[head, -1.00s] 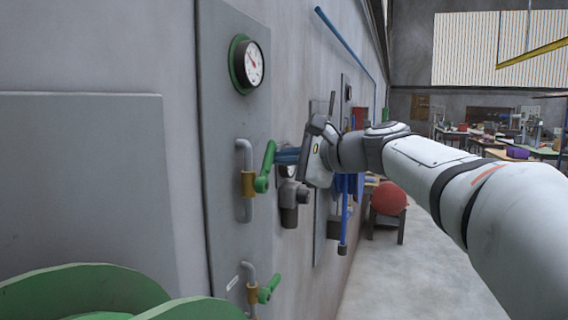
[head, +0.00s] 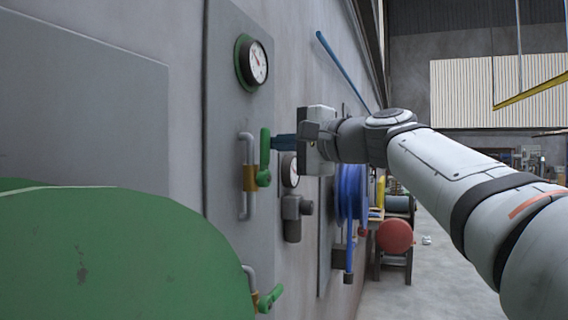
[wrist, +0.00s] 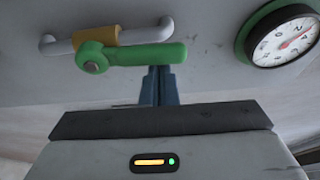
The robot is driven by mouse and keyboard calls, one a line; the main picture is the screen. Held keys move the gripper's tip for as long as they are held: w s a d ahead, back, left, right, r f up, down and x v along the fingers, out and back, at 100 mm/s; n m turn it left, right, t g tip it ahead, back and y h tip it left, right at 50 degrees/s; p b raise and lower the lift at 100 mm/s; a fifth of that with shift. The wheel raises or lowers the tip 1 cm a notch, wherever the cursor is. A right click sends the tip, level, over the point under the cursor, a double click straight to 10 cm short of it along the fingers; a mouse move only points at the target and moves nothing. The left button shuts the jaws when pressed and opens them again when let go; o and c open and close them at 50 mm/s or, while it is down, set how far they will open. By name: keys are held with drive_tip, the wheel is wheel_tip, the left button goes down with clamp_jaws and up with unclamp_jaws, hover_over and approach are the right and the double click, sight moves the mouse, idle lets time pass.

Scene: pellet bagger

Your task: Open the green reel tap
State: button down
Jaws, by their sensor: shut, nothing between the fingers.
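The upper tap on the grey wall panel has a brass body (head: 249,178) on a grey pipe and a green lever (head: 265,157), which points upward. In the wrist view the green lever (wrist: 135,54) lies across the picture beside the brass body (wrist: 105,38), roughly along the pipe. My gripper (head: 276,143) is shut and empty, its blue fingertips right beside the lever's free end. In the wrist view the fingertips (wrist: 161,70) meet the lever's near edge; I cannot tell whether they touch. A large green reel (head: 120,260) fills the lower left.
A second tap with a green lever (head: 270,298) sits lower on the panel. A green-rimmed gauge (head: 252,62) is above, also in the wrist view (wrist: 283,38). A grey fitting with a gauge (head: 292,210) and a blue reel (head: 350,190) lie beyond. The floor at right is open.

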drive_tip(key=shift+s+b, duration=0.2)
drive_tip(key=shift+b, duration=0.1)
drive_tip(key=shift+w, duration=0.1)
idle(0.3)
